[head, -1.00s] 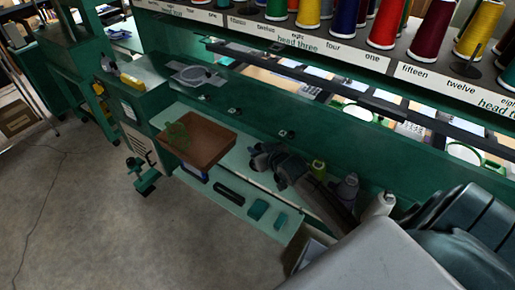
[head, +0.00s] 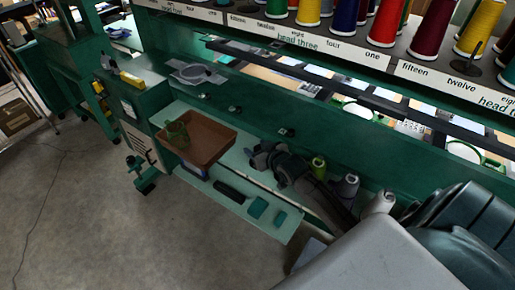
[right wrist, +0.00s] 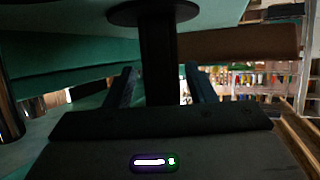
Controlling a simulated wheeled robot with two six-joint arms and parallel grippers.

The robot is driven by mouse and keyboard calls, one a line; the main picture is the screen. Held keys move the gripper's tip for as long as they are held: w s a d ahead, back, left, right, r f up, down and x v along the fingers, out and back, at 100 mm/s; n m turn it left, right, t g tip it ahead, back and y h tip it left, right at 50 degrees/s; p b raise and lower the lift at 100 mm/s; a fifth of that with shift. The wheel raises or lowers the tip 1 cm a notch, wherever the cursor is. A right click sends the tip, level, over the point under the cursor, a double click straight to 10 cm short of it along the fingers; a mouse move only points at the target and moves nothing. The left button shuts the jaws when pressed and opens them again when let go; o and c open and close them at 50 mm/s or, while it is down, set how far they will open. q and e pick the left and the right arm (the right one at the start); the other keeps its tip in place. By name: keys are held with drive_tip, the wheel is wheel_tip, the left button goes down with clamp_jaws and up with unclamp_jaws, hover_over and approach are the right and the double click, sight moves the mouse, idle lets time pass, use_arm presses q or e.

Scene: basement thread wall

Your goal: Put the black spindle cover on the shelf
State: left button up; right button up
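In the right wrist view a black spindle cover (right wrist: 158,55), a straight dark stem with a round disc at one end, lies between the fingers of my right gripper (right wrist: 160,82). The fingers look closed on the stem, with a sliver of light by one finger. In the head view my right gripper (head: 262,155) is over the shelf (head: 282,226), right of the brown tray, and the cover cannot be made out there. Whether the disc touches the shelf is not clear. My left gripper is out of view.
A brown tray (head: 216,146) with a green mug (head: 177,134) stands left of my gripper. A black item (head: 230,192) and teal blocks (head: 258,208) lie on the shelf. Yellow-green (head: 318,168) and grey (head: 346,186) cones stand to the right. Thread cones line the rack above.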

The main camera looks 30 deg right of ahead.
drive_tip(key=shift+s, duration=0.3)
drive_tip(key=b+v, duration=0.2)
drive_tip(key=v, duration=0.4)
drive_tip(key=shift+s+r, duration=0.3)
drive_tip(key=shift+s, duration=0.05)
